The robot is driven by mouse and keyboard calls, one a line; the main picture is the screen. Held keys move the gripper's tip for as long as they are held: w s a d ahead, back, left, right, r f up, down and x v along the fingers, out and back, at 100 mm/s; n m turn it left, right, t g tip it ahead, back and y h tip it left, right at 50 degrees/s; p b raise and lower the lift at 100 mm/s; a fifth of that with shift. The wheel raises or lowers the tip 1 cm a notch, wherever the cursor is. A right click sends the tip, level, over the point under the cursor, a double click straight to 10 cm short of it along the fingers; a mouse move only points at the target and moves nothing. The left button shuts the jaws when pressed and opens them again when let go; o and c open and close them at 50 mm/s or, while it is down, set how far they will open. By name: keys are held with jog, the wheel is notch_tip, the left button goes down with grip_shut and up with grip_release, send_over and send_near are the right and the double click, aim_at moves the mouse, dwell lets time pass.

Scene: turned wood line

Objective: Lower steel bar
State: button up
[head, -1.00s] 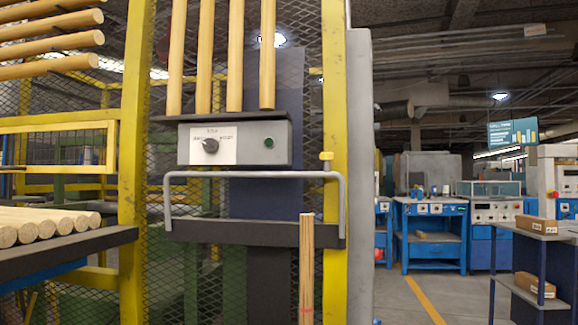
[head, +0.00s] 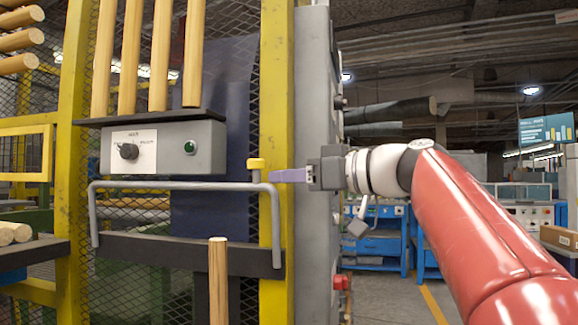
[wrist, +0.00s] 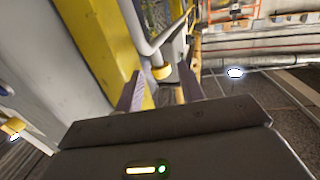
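The steel bar (head: 180,185) is a grey tube bent down at both ends, level across the front of the mesh cage below the control box. A small yellow cap (head: 256,164) stands at its right part. My gripper (head: 272,175) comes from the right, its purple-grey fingers just beside the cap and the bar's right corner. In the wrist view, my gripper (wrist: 160,68) has its two fingers spread apart. The bar (wrist: 140,28) and the yellow cap (wrist: 160,72) show beyond and between the fingertips. I cannot tell whether the fingers touch the bar.
The control box (head: 163,148) has a dial and a green button. Upright wooden rods (head: 160,60) stand above it. A dark ledge (head: 170,252) lies below the bar, with one rod (head: 218,285) before it. A yellow post (head: 277,90) and grey column (head: 312,100) stand close to my gripper.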

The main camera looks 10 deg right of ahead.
aim_at(264, 165)
jog(key=shift+w+a+r+n+y, duration=0.1)
jog(key=shift+w+r+n+y, duration=0.2)
jog(key=shift+r, duration=0.2)
jog(key=shift+w+r+n+y, duration=0.2)
jog(key=shift+r+n, duration=0.1)
jog(key=shift+r, duration=0.2)
jog(key=p+x, duration=0.1)
jog(key=x, duration=0.6)
jog(key=shift+f, duration=0.1)
jog(key=shift+c, duration=0.3)
grip_shut()
